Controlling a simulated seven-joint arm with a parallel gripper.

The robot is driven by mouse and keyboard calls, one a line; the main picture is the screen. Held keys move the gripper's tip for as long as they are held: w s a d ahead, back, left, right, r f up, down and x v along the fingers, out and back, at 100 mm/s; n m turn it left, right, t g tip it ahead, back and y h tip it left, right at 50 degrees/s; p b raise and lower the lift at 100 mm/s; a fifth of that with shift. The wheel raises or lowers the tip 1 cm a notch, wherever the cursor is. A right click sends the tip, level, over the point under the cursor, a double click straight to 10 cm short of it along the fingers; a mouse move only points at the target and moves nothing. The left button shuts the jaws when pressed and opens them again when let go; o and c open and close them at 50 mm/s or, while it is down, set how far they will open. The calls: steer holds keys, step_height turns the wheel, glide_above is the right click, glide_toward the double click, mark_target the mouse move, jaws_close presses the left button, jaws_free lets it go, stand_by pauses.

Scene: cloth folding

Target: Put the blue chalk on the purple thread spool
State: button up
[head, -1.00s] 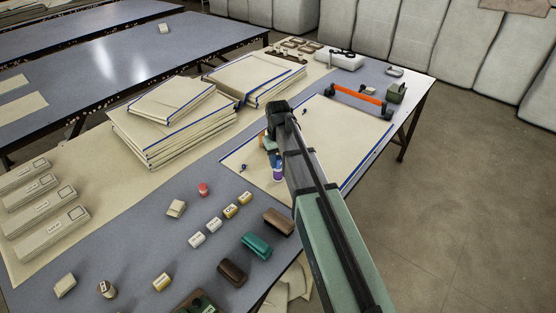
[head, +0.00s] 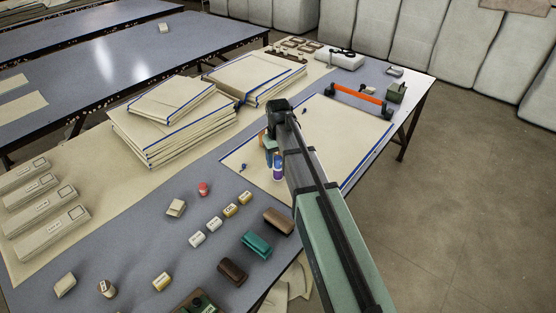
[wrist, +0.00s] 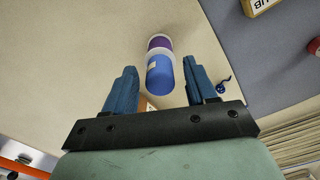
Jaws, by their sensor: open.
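The blue chalk (wrist: 160,78) is a blue cylinder with a small pale label. It stands end-on on the purple thread spool (wrist: 159,42), roughly in line with it in the wrist view. In the head view the blue chalk (head: 278,158) sits directly above the purple spool (head: 278,172), which stands on the beige sheet. My gripper (wrist: 160,84) is open, with a blue finger on each side of the chalk and a small gap on both sides. In the head view my arm hides part of the gripper (head: 272,153).
A small dark blue item (wrist: 223,84) lies on the sheet near the right finger. Several labelled blocks (head: 230,211), a red-topped spool (head: 203,189) and a teal object (head: 256,244) lie on the grey table. Folded cloth stacks (head: 175,125) stand behind. An orange-handled tool (head: 358,98) lies at the far right.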

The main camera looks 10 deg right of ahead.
mark_target(278, 157)
step_height(278, 157, up, 12)
stand_by(0.6)
steer(key=shift+f, duration=0.15)
